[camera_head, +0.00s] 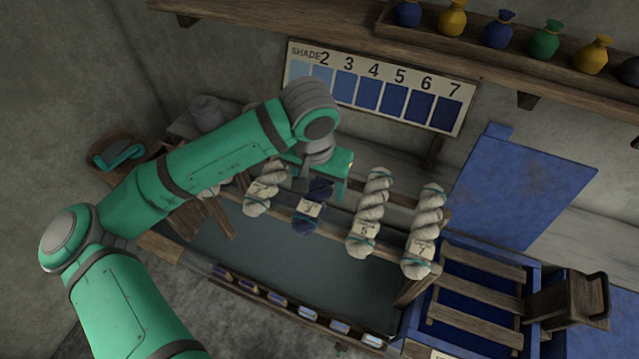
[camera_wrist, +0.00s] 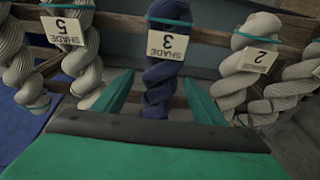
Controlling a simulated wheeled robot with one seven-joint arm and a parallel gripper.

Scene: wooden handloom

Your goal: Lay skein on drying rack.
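A dark blue skein (camera_head: 309,218) with a tag reading 3 lies on the wooden rack (camera_head: 402,201) in a row with pale skeins. In the wrist view the blue skein (camera_wrist: 165,45) stands between the two green fingers of my gripper (camera_wrist: 158,78). The fingers are apart, one on each side, with gaps showing between them and the skein. In the head view my gripper (camera_head: 320,182) is at the skein's upper end, partly hidden by my arm. Pale skeins tagged 5 (camera_head: 369,215) and 7 (camera_head: 424,230) lie to the right, another pale skein (camera_head: 264,190) to the left.
A shade chart (camera_head: 380,88) hangs on the wall, below a shelf (camera_head: 400,40) with several bottles. Neighbouring skeins flank my gripper closely.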

